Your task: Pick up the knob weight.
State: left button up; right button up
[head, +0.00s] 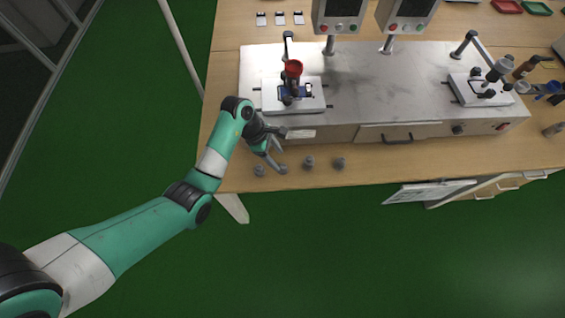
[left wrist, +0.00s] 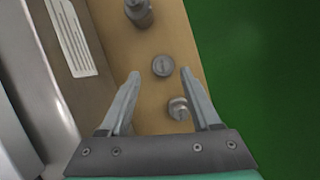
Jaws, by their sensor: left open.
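Several small grey metal weights stand in a row near the front edge of the wooden bench. In the head view, one weight (head: 259,171) is at the left, a second (head: 309,162) is right of my left gripper, and a third (head: 340,163) is farther right. My left gripper (head: 284,152) is open and empty above the bench. In the left wrist view, a round-topped weight (left wrist: 162,65) appears between the fingertips (left wrist: 160,73). Another weight with a knob (left wrist: 179,108) shows nearer the right finger's base, and a taller one (left wrist: 138,10) is at the top. My right gripper is not in view.
The metal test station (head: 380,100) stands just behind the weights, with a fixture (head: 315,104) holding a phone near my left gripper. A second fixture (head: 462,95) is at the right. The bench's front edge is close to the weights, with green floor (head: 330,250) beyond.

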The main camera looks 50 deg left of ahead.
aim_at(282, 166)
pick_arm(q)
jog(key=x, duration=0.1)
jog(key=b+x, duration=0.1)
jog(key=x, duration=0.1)
jog(key=b+x, duration=0.1)
jog(key=shift+s+d+f, duration=0.2)
jog(key=shift+s+f, duration=0.05)
jog(key=shift+f, duration=0.05)
jog(key=shift+w+r, duration=0.1)
jog(key=shift+c, duration=0.4)
grip_shut()
